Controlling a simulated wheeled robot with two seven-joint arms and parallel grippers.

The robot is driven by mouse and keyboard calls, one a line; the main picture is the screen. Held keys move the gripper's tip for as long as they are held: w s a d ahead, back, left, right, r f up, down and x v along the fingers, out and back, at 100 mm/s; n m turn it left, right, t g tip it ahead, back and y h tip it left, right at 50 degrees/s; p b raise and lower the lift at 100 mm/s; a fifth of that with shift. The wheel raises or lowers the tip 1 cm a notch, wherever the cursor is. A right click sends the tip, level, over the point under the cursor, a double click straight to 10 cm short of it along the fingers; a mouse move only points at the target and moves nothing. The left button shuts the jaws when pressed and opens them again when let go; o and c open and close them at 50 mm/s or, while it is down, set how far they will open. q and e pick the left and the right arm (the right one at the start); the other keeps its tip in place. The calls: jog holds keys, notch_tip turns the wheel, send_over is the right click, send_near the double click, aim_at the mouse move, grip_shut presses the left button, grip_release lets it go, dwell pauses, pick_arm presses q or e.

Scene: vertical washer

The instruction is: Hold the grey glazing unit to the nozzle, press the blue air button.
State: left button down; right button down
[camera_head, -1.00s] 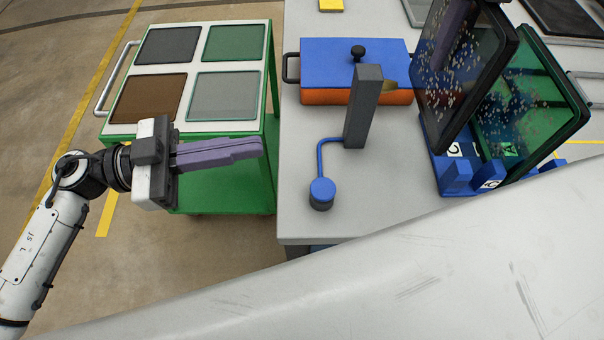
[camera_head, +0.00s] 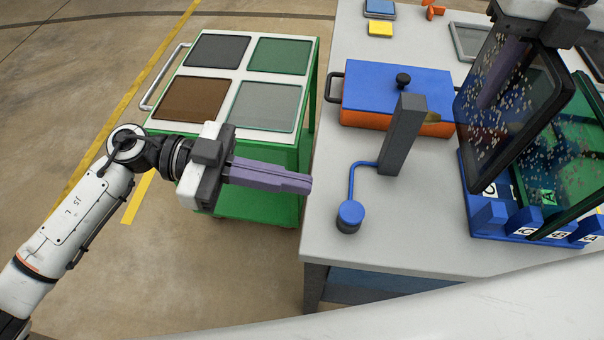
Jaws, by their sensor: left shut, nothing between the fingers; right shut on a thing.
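The dark-framed grey glazing unit (camera_head: 545,85), its pane speckled with pale bits, is tilted at the right. My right gripper (camera_head: 492,92) is shut on it, with purple fingers showing at the pane. The brass-coloured nozzle (camera_head: 433,118) sticks out from a grey post (camera_head: 403,135) toward the unit's left edge. They look close, but I cannot tell whether they touch. The round blue air button (camera_head: 350,213) stands on the table in front of the post, joined by a blue pipe. My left gripper (camera_head: 309,184) is shut and empty, left of and above the button in the picture.
A green-framed unit (camera_head: 583,165) stands in a blue lettered rack (camera_head: 490,215) at the right. A blue and orange box (camera_head: 385,90) sits behind the post. A green trolley (camera_head: 300,140) with several panes stands left of the table (camera_head: 440,250). The table front is clear.

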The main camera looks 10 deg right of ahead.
pick_arm(q)
send_over(352, 212)
jog(key=f+v, duration=0.1)
jog(key=v, duration=0.2)
jog(key=f, duration=0.3)
jog(key=shift+w+a, duration=0.2)
jog(key=shift+a, duration=0.05)
jog(key=shift+f, duration=0.7)
